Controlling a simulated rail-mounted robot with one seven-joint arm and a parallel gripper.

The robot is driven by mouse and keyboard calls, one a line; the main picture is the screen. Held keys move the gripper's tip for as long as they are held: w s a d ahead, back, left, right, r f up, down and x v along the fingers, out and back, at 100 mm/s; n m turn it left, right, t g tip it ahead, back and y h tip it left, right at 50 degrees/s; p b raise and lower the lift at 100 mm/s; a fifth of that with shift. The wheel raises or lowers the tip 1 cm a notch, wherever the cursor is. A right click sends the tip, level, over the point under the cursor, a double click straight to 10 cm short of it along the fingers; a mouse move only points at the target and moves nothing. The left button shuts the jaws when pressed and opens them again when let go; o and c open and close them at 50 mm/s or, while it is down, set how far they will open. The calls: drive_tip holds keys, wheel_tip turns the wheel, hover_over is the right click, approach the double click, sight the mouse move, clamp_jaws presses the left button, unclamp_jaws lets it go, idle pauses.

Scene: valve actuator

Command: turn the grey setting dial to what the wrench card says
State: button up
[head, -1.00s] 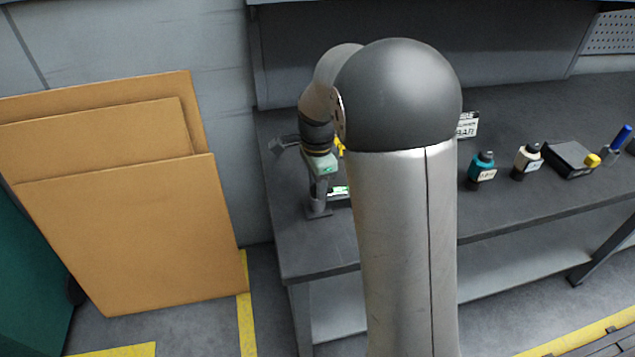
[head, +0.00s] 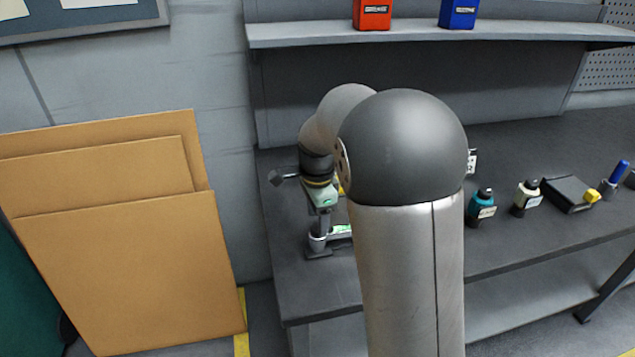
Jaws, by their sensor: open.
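My gripper (head: 321,210) hangs pointing down at the left end of the workbench, open, over a small grey fixture (head: 319,242) on a dark base. The fingertips are too small to tell apart from the fixture, so I cannot tell whether they touch it. A pale part with a green display (head: 341,231) is beside the fixture, partly behind my arm. I cannot make out the grey setting dial. A white card with dark print (head: 472,161) shows at my arm's right edge, mostly hidden. I cannot read it or tell whether it is the wrench card.
A red box (head: 372,14) and blue box (head: 459,13) stand on the shelf. Cardboard sheets (head: 128,275) lean left.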

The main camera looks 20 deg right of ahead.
sight(317, 227)
wheel_tip(317, 227, up, 16)
drive_tip(key=shift+f, duration=0.25)
drive_tip(key=shift+s, duration=0.1)
drive_tip(key=s+f+n, duration=0.7)
drive_tip(key=s+n, duration=0.1)
drive_tip(key=s, duration=0.5)
drive_tip(key=s+a+f+n, duration=0.1)
drive_tip(key=s+f+n, duration=0.7)
drive_tip(key=s, duration=0.5)
drive_tip(key=shift+a+n, duration=0.15)
drive_tip(key=shift+n, duration=0.35)
